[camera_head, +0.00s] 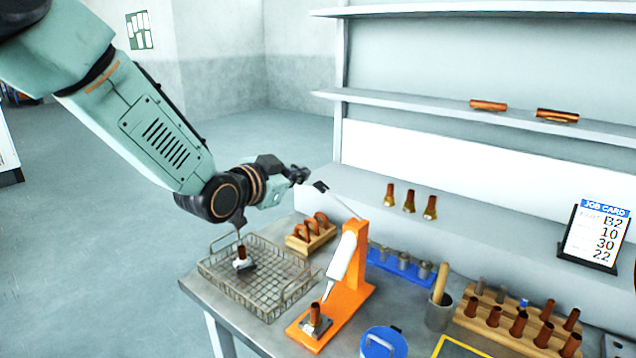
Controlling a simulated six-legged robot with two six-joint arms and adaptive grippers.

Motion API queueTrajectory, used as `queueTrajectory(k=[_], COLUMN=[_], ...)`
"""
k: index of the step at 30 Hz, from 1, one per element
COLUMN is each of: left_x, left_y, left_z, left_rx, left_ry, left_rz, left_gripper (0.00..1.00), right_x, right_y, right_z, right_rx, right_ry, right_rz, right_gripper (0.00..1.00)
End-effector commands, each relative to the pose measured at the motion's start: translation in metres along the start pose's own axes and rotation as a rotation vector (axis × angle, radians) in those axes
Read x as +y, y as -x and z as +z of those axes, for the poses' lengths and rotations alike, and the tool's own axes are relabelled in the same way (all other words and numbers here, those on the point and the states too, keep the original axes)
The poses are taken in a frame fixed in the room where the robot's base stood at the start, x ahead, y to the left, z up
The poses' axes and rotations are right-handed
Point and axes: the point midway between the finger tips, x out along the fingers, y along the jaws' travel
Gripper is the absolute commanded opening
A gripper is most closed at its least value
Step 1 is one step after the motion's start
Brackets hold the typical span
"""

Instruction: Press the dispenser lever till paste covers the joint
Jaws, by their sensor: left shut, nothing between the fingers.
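The orange dispenser (349,290) stands near the front of the bench, with a pale tube (341,264) held nozzle-down on it. Its thin grey lever (346,206) slants up and left from the top. Below the nozzle, a joint (315,321) of a copper pipe in a metal fitting stands upright on the orange base. I cannot make out paste on it. My left gripper (320,186) is shut and empty, close to the lever's raised end; I cannot tell whether it touches. My right gripper is out of view.
A wire basket (215,268) holding a copper piece is below my left arm. A wooden rack (311,240), blue holder (400,266), brush cup (439,312), blue tub (384,343) and pipe rack (515,328) crowd the bench. A job card (596,236) stands behind, at right.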

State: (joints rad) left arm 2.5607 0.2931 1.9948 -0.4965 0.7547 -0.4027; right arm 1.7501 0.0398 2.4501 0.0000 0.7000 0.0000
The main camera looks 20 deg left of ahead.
Motion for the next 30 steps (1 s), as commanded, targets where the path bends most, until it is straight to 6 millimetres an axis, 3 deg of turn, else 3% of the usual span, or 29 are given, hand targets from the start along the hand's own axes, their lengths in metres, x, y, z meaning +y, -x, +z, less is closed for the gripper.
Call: queueTrajectory(k=[20, 24, 30], left_x=[0.003, 0.002, 0.002], left_y=[-0.099, -0.102, -0.105], left_z=[-0.002, 0.022, 0.035], left_rx=[0.000, -0.004, -0.001], left_ry=[-0.001, 0.003, 0.001], left_rz=[-0.001, -0.001, -0.002], left_gripper=[0.00, 0.00, 0.00], right_x=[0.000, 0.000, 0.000], right_y=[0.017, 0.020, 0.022], right_z=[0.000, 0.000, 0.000], right_rx=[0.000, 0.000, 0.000], right_ry=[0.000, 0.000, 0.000], right_rz=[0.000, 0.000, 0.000], right_gripper=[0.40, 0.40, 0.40])
